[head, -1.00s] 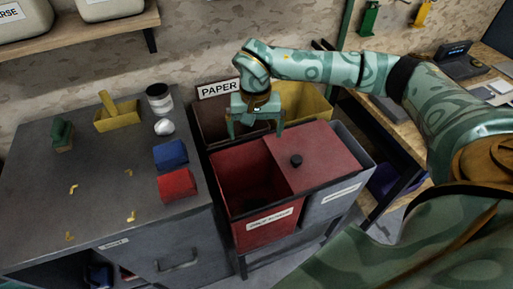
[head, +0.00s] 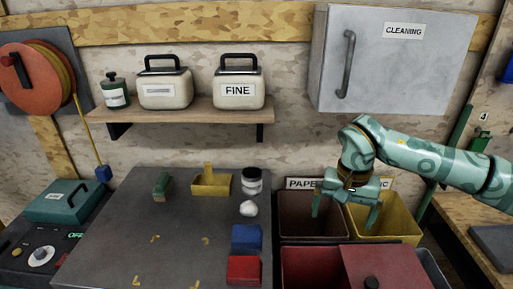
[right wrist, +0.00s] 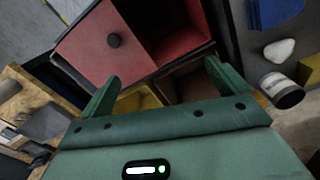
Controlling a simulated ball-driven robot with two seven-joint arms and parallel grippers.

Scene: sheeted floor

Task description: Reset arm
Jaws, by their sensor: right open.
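My right gripper (head: 345,216) is open and empty. It hangs with its fingers down above the dark PAPER bin (head: 298,236) and the yellow bin (head: 392,228). In the right wrist view its two fingers (right wrist: 162,76) stand wide apart with nothing between them. The red bin (right wrist: 185,22), with its red lid (right wrist: 92,45) and black knob, lies beyond the fingertips in that view. My left gripper is in no view.
A grey bench (head: 110,240) at left holds a blue block (head: 246,238), a red block (head: 243,270), a white lump (head: 249,209), a jar (head: 252,182), a yellow tray (head: 211,188) and a green item (head: 161,186). A wall cabinet (head: 385,60) and a shelf (head: 190,113) with containers are above.

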